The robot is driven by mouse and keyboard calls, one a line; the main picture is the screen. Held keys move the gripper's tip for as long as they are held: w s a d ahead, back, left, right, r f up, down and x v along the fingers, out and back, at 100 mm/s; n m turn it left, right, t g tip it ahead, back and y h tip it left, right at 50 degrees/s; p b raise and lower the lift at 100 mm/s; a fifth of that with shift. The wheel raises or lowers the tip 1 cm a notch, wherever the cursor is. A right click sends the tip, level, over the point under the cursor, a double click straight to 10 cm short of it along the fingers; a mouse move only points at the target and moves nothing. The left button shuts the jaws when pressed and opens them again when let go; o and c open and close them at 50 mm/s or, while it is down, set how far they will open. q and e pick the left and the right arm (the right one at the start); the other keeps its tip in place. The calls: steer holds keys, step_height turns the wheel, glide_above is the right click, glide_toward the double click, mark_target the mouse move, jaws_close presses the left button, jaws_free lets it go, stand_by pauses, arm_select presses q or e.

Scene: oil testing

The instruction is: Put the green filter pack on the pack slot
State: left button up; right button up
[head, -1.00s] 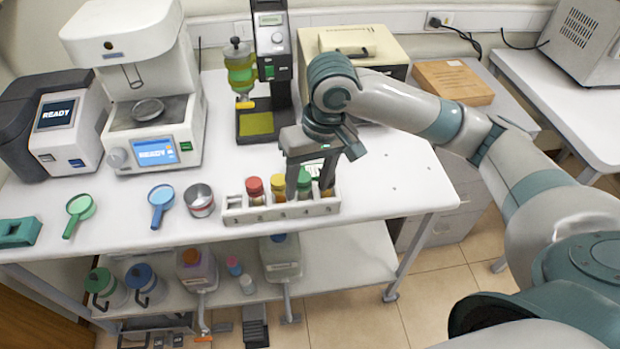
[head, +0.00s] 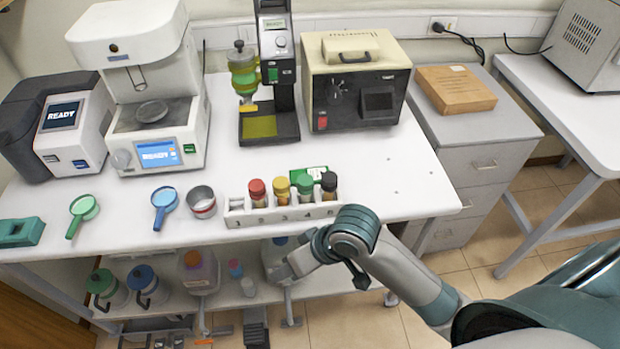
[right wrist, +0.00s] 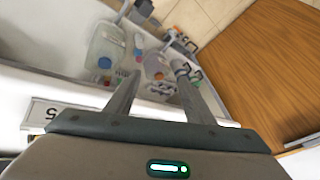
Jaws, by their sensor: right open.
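A flat green-and-white pack (head: 318,170) lies on the bench behind the vial rack, partly hidden by the vials. I cannot tell for sure which thing is the pack slot; a teal block with an opening (head: 22,232) sits at the bench's left edge. A green round-headed tool with a handle (head: 84,207) lies beside it. My right gripper (head: 284,268) is open and empty, in front of the bench and below its top; its two fingers also show apart in the right wrist view (right wrist: 158,82). My left gripper is not in view.
A white numbered rack (head: 236,217) holds vials with red, yellow, green and black caps. A blue tool (head: 163,204) and metal cup (head: 201,202) lie left of it. Machines line the back. Bottles and jugs (head: 198,272) stand on the lower shelf. The bench's right part is clear.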

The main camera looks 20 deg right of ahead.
steer(key=s+d+f+h, duration=0.4)
steer(key=s+d+f, duration=0.5)
steer(key=s+f, duration=0.4)
steer(key=s+d+f+g+b, duration=0.1)
steer(key=s+f, duration=0.1)
steer(key=f, duration=1.2)
steer(key=s+d+f+g, duration=0.1)
steer(key=s+f, duration=0.1)
steer(key=f, duration=1.1)
steer(key=s+d+f+b, duration=0.1)
steer(key=s+d+f, duration=0.2)
steer(key=s+f, duration=1.3)
steer(key=shift+s+f+g, duration=0.3)
steer(key=shift+s+g, duration=0.1)
steer(key=shift+s, duration=0.25)
